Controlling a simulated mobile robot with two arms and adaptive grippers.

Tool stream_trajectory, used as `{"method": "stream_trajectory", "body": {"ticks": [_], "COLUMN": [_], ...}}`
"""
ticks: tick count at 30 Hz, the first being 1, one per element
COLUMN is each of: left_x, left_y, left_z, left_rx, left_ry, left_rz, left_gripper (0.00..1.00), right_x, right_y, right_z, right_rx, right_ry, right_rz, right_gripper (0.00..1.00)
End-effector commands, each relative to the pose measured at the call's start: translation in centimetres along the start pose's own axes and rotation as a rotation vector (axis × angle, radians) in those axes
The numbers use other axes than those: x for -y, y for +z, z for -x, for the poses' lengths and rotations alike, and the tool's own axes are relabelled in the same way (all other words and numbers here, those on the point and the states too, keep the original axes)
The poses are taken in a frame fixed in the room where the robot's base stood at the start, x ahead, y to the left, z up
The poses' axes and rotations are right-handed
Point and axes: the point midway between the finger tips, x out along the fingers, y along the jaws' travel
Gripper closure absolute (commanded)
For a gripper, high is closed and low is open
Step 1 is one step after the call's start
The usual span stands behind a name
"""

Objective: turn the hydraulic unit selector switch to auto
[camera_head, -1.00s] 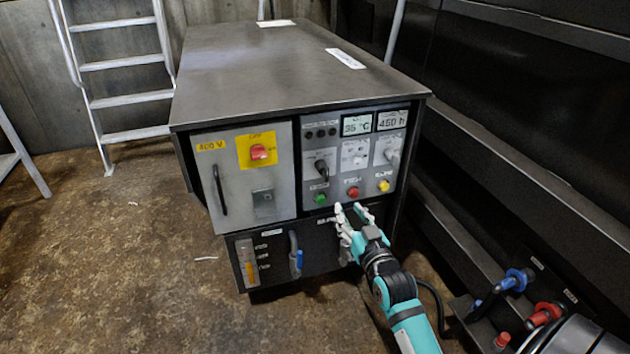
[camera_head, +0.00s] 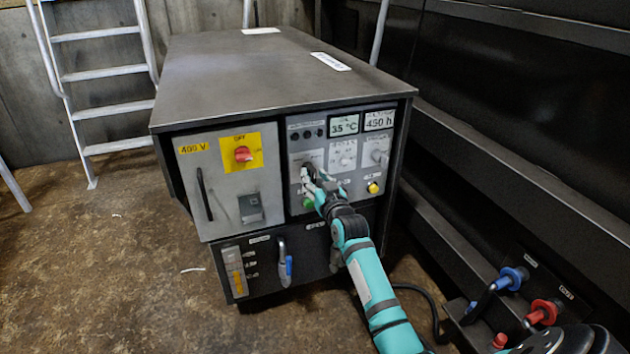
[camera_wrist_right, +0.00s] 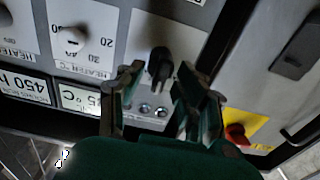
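The hydraulic unit (camera_head: 260,78) is a dark metal cabinet with a grey control panel on its front. A black selector switch (camera_wrist_right: 159,64) sits on a light plate in the right wrist view, where the panel appears roughly upside down. My right gripper (camera_head: 311,180) is at the panel's left part and partly covers the switch in the head view. In the wrist view, the fingers of my right gripper (camera_wrist_right: 160,75) are apart, one on each side of the switch; contact cannot be made out. The switch's position lettering is not readable. My left gripper is not in view.
White heater knobs (camera_wrist_right: 68,40) sit beside the switch. A yellow button (camera_head: 373,188) and a partly covered green button (camera_head: 308,203) are below. A red main switch (camera_head: 243,154) is to the left. Blue (camera_head: 512,278) and red (camera_head: 544,312) couplings stand at lower right.

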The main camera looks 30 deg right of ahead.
Motion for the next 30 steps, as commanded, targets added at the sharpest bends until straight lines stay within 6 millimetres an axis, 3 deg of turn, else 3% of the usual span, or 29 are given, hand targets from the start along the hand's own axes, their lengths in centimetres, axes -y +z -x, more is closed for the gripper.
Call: {"method": "stream_trajectory", "body": {"ticks": [11, 19, 30], "left_x": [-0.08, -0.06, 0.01], "left_y": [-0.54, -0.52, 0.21], "left_z": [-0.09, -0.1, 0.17], "left_rx": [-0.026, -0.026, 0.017], "left_ry": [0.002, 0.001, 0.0], "left_rz": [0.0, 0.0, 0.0], "left_gripper": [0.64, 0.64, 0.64], "right_x": [-0.01, -0.01, -0.01], "right_y": [-0.01, 0.01, -0.05], "right_z": [-0.34, -0.33, -0.32], "right_rx": [0.0, 0.001, 0.001], "right_ry": [0.0, 0.0, 0.0], "right_rz": [0.001, 0.0, -0.017], "right_gripper": [0.66, 1.0, 1.0]}}
